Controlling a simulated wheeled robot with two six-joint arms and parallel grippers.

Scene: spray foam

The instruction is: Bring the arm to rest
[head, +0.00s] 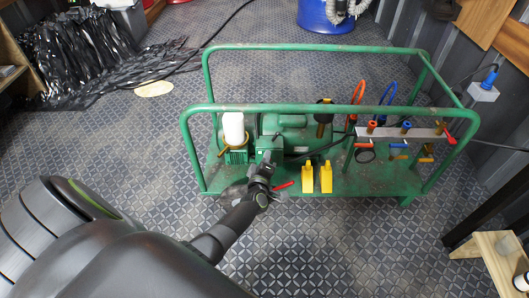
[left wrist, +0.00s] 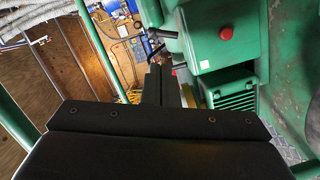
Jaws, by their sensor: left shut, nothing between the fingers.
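My left arm comes in from the lower left of the head view, and its gripper (head: 264,168) is at the near side of the green machine frame (head: 290,108). The gripper is shut and empty, in front of the green motor unit (head: 283,122). In the left wrist view the shut fingers (left wrist: 162,82) point at the machine, beside a green box with a red button (left wrist: 226,34). Whether they touch the machine cannot be told. My right gripper is not in view.
Valves and hoses line a manifold (head: 410,131) at the right. A wooden piece (head: 501,262) is lower right. The patterned floor in front is clear.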

